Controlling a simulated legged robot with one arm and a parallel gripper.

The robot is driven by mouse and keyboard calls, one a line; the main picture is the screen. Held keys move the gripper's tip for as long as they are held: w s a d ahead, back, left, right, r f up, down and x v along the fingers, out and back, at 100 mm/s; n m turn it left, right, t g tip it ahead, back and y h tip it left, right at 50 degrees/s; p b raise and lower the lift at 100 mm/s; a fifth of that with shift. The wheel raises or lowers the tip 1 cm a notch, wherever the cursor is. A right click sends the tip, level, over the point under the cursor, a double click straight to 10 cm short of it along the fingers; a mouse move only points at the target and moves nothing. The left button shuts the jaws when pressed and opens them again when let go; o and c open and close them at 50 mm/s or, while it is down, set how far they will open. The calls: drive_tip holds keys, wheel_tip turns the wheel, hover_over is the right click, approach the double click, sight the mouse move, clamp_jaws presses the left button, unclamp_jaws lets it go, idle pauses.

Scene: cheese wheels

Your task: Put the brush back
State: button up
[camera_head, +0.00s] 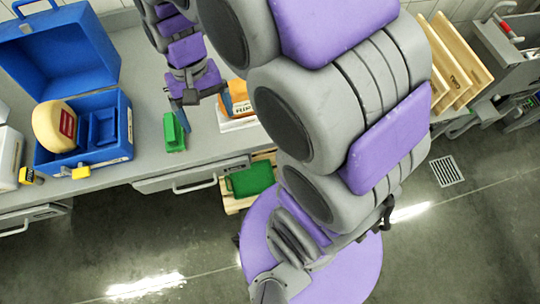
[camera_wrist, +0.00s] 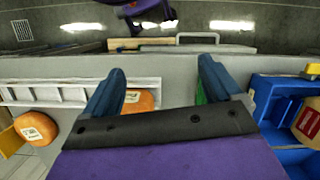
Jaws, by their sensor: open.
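A green block-like object (camera_head: 174,132), which looks like the brush, lies on the grey counter (camera_head: 205,145) in the head view. My gripper (camera_head: 206,112) hangs over the counter just right of and behind it. The gripper is open, with nothing seen between its fingers. In the wrist view my gripper (camera_wrist: 163,80) shows both blue fingers spread apart. A sliver of green (camera_wrist: 201,96) shows beside the right finger there, mostly hidden by it. I cannot tell whether the finger touches it.
An open blue case (camera_head: 112,148) holding a cheese wheel (camera_head: 54,127) stands at the left. An orange cheese wheel (camera_head: 238,98) is right of my gripper, partly hidden. Below the counter, a green item (camera_head: 250,179) lies on a wooden crate (camera_head: 232,205). Wooden boards (camera_head: 462,65) stand at the right.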

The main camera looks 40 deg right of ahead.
drive_tip(key=s+d+n, duration=0.1)
drive_tip(key=s+d, duration=0.1)
drive_tip(key=s, duration=0.6)
drive_tip(key=s+d+n+t, duration=0.1)
drive_tip(key=s+d, duration=0.1)
drive_tip(key=s, duration=0.7)
drive_tip(key=shift+d+h, duration=0.35)
drive_tip(key=shift+h, duration=0.05)
